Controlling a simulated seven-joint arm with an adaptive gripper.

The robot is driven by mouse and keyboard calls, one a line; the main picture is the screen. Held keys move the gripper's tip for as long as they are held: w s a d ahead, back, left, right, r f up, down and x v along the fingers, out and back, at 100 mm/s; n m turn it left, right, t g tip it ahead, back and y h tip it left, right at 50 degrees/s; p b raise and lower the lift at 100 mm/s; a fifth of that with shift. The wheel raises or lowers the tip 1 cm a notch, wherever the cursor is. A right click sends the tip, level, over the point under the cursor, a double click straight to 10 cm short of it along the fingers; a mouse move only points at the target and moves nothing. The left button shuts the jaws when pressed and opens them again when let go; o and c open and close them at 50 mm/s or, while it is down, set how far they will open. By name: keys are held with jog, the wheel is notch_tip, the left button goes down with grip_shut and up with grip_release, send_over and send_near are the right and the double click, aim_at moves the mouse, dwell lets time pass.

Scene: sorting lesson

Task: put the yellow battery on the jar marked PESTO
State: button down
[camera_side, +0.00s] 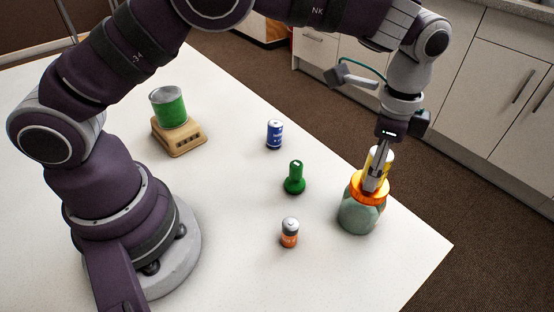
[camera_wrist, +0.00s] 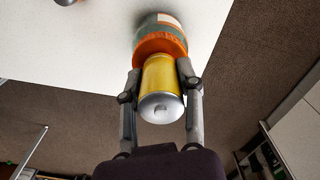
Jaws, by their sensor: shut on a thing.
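The yellow battery (camera_wrist: 160,78) has a silver end and sits between the two fingers of my gripper (camera_wrist: 161,95), which is shut on it. In the side view my gripper (camera_side: 375,172) points down with the yellow battery (camera_side: 385,155) at the jar's orange lid (camera_side: 369,196). The jar (camera_side: 358,217) is greenish with an orange lid and stands near the table's right edge. The battery is upright over the lid; I cannot tell whether it touches. A pale label patch shows on the jar in the wrist view (camera_wrist: 168,19), but no word on it is readable.
A green flashlight-like object (camera_side: 294,180), a blue battery (camera_side: 275,134) and an orange battery (camera_side: 289,233) stand on the white table (camera_side: 230,215). A green can (camera_side: 169,108) stands on a wooden block (camera_side: 180,139) further left. The table edge lies close right of the jar.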

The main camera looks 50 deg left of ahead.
jog(key=shift+f, duration=0.1)
jog(key=c, duration=0.7)
grip_release()
notch_tip(320, 180, up, 7)
jog(key=shift+r, duration=0.2)
jog(key=s+a+r+n+t, duration=0.3)
jog(key=s+a+r+n, duration=0.35)
jog(key=a, duration=0.45)
jog(key=s+a+f+n+t, duration=0.1)
jog(key=s+n, duration=0.1)
jog(key=s+a+f+n, duration=0.1)
jog(key=s+a+n, duration=0.1)
jog(key=s, duration=0.1)
jog(key=s+a+f+n+t, duration=0.1)
jog(key=s+a+n, duration=0.1)
jog(key=s, duration=0.1)
jog(key=shift+t, duration=0.3)
